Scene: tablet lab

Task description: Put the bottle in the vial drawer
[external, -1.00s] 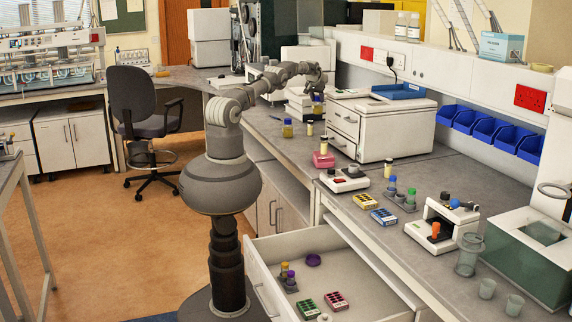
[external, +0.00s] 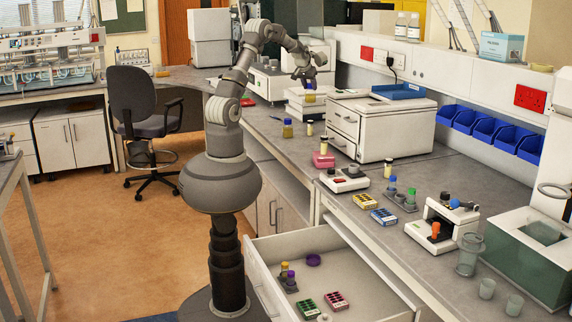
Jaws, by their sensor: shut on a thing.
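My gripper (external: 308,84) is above the bench toward the back, pointing down. It is shut on a small bottle (external: 310,97) with a bluish cap and yellowish body, in front of a white instrument. The bottle is small here, and its lower edge is hard to make out. The open drawer (external: 272,262) is at the bottom middle, pulled out from under the bench. It holds a holder with yellow- and purple-capped vials (external: 288,276), a purple round piece (external: 313,259), a green rack (external: 308,309) and a red rack (external: 337,301).
A yellow bottle (external: 287,128) and a pale vial on a pink block (external: 323,159) stand near the bench edge. A white two-drawer cabinet (external: 395,122) is right of my gripper. The drawer's middle floor has bare room.

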